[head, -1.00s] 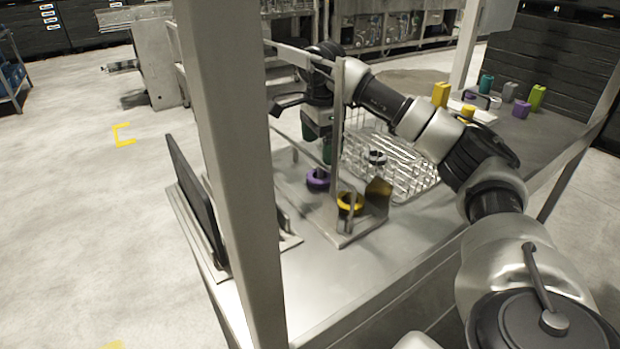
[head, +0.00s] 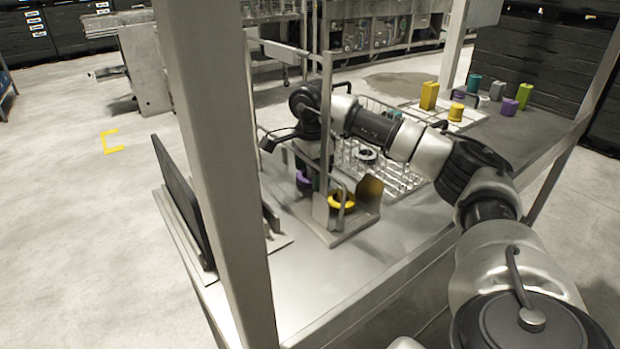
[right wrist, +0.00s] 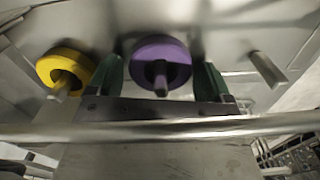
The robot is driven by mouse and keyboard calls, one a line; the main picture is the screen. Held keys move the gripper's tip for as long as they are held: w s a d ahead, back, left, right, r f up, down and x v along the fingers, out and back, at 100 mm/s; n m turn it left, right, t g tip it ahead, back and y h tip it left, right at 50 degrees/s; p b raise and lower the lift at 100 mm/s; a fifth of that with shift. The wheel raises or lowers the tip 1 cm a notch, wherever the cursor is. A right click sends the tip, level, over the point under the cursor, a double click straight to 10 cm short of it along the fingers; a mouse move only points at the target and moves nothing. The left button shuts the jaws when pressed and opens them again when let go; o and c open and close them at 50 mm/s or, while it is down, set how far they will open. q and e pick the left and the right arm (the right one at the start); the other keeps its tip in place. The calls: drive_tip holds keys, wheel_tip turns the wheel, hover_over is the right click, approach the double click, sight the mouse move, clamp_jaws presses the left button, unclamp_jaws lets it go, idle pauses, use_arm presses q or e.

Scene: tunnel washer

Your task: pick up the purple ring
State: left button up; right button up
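The purple ring (head: 304,182) sits at a small metal rack on the table, partly hidden by my right gripper in the head view. In the right wrist view the purple ring (right wrist: 160,50) has a peg end showing at its middle. My right gripper (right wrist: 160,78) is open, with one green finger on either side of the ring; I cannot tell whether they touch it. In the head view my right gripper (head: 314,172) reaches down behind a thin upright of the rack. My left gripper is out of view.
A yellow ring (head: 342,201) is on a peg beside the purple one. A wire basket (head: 398,177) stands behind the rack. Coloured containers, including a yellow one (head: 429,96), stand farther back. A steel post (head: 215,190) blocks part of the view.

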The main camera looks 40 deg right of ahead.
drive_tip(key=c, duration=0.7)
drive_tip(key=shift+r, duration=0.1)
drive_tip(key=shift+r, duration=0.5)
wheel_tip(320, 180, up, 11)
drive_tip(key=p, duration=0.2)
drive_tip(key=shift+f+p, duration=0.15)
drive_tip(key=shift+p, duration=0.2)
use_arm(q)
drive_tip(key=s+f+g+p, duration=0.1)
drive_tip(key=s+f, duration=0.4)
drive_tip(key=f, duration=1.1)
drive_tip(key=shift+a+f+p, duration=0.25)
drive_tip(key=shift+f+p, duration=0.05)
drive_tip(key=shift+p, duration=0.45)
use_arm(e)
drive_tip(key=shift+s+d, duration=0.3)
drive_tip(key=shift+d, duration=2.7)
drive_tip(key=shift+s+d, duration=0.35)
drive_tip(key=shift+d, duration=2.6)
drive_tip(key=shift+s+d, duration=0.3)
drive_tip(key=shift+d, duration=2.7)
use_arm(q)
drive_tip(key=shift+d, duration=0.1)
